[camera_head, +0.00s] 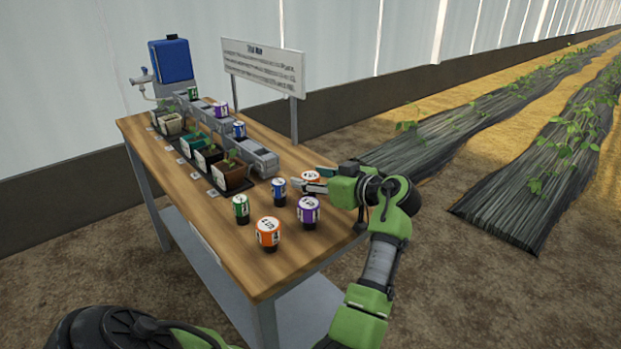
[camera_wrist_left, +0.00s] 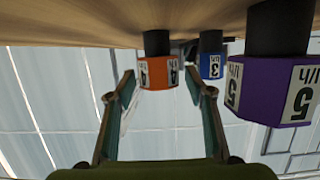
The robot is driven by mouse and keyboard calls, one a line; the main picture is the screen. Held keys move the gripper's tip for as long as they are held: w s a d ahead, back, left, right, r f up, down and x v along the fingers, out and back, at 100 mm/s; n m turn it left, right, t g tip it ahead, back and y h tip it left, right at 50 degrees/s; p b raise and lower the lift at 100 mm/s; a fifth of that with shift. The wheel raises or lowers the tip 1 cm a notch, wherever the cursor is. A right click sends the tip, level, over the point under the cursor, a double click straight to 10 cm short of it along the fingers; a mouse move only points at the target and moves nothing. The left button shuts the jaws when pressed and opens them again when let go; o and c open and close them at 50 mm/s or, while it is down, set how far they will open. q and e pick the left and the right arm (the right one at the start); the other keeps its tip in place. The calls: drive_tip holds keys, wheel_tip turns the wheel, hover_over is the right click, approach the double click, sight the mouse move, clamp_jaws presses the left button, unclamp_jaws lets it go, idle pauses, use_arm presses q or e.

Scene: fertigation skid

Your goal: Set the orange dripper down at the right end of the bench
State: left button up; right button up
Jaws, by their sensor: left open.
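One orange dripper (camera_head: 311,177) stands on the wooden bench (camera_head: 215,215) near its right edge, partly hidden by my left gripper (camera_head: 308,178). In the left wrist view, which is upside down, this orange dripper (camera_wrist_left: 158,73) shows between the two finger tips (camera_wrist_left: 158,76), with visible gaps on both sides. The left gripper is open and holds nothing. A second orange dripper (camera_head: 268,233) stands nearer the bench's front corner, apart from the gripper. My right gripper is not in view.
A blue dripper (camera_head: 279,191), a purple dripper (camera_head: 308,211) and a green dripper (camera_head: 241,208) stand close by. Planted pots (camera_head: 228,176) and a grey rail (camera_head: 252,155) lie farther back. A sign (camera_head: 264,66) stands behind. Bare wood shows at the near end.

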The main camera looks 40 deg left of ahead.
sight(315, 179)
use_arm(q)
drive_tip(key=v, duration=0.6)
drive_tip(key=shift+d+r, duration=0.15)
drive_tip(key=shift+d, duration=0.25)
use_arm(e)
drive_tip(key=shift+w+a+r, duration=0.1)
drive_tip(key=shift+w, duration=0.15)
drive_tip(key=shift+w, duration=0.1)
